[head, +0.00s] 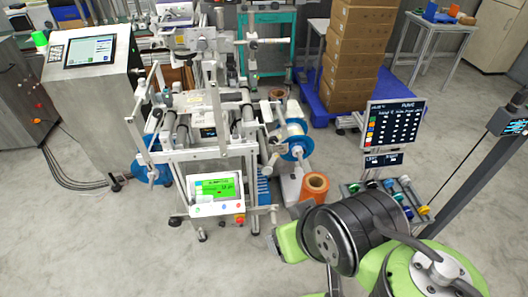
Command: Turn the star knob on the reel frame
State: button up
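The reel frame (205,154) stands left of centre, a pale metal frame on casters. A blue reel (148,165) sits on its left side, and another blue-rimmed reel (293,150) sits on its right. Small knob-like ends show on the frame and at the reel hubs. They are too small for me to tell which one is the star knob. My green and black arm is at the lower right, to the right of and nearer than the frame. My gripper does not show, so I cannot tell its state or what it touches.
An orange roll (315,186) stands on the floor right of the frame. A sign board (394,123) stands above a rack of small coloured items (398,198). Stacked boxes (352,55) rest on a blue pallet behind. A grey console (92,85) stands left. The front-left floor is clear.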

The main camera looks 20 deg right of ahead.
aim_at(273, 140)
jog(key=i+j, duration=0.15)
jog(key=i, duration=0.4)
jog(key=i+j+u, duration=0.1)
jog(key=i, duration=0.4)
